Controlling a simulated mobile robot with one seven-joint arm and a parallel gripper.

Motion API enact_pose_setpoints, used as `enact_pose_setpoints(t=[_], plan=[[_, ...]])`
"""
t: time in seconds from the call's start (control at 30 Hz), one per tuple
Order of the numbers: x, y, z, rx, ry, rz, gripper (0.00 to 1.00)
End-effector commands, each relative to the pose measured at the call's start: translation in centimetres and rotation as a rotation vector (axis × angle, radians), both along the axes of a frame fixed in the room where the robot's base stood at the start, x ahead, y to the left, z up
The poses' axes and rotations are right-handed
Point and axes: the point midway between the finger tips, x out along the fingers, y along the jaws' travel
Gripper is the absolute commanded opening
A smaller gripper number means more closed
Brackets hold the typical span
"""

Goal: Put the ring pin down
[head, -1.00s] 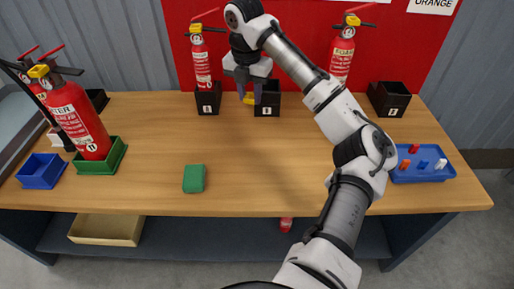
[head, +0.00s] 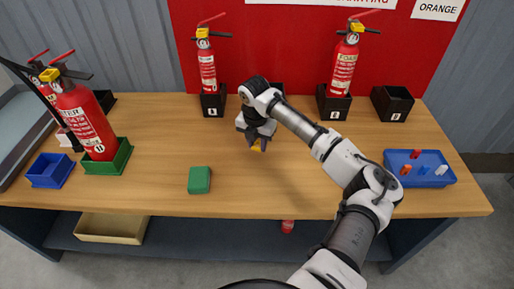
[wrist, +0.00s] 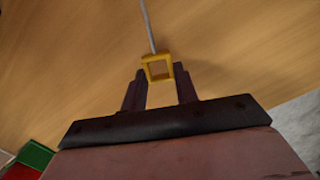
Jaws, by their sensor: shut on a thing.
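The ring pin shows in the wrist view as a square yellow ring (wrist: 157,67) with a thin grey pin (wrist: 148,27) running away from it. My gripper (wrist: 160,84) is shut on the yellow ring, which sits between its two fingertips. In the head view my gripper (head: 257,146) is low over the middle of the table (head: 290,185), and a bit of the yellow ring shows beneath it. I cannot tell whether the pin touches the wood.
A green block (head: 199,180) lies to the left of my gripper. Extinguishers in black holders (head: 213,104) stand at the back, and another in a green tray (head: 120,160) at left. A blue tray (head: 432,180) with small pegs is at right. Bare wood surrounds my gripper.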

Motion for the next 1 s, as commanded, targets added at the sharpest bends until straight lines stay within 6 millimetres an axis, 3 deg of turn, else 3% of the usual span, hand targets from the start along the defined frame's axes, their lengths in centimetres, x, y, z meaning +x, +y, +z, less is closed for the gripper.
enact_pose_setpoints(t=[0.2, 0.57, 0.6, 0.7, 0.73, 1.0], plan=[[0.0, 0.0, -2.8, 0.000, 0.001, 0.000, 0.00], [0.0, 0.0, -3.3, 0.000, 0.001, 0.000, 0.00], [0.0, 0.0, -3.2, 0.000, 0.000, 0.000, 0.35], [0.0, 0.0, -3.2, -0.001, 0.000, 0.000, 0.48], [0.0, 0.0, -3.2, -0.001, 0.000, 0.000, 0.51], [0.0, 0.0, -3.1, -0.001, 0.000, 0.000, 0.51]])
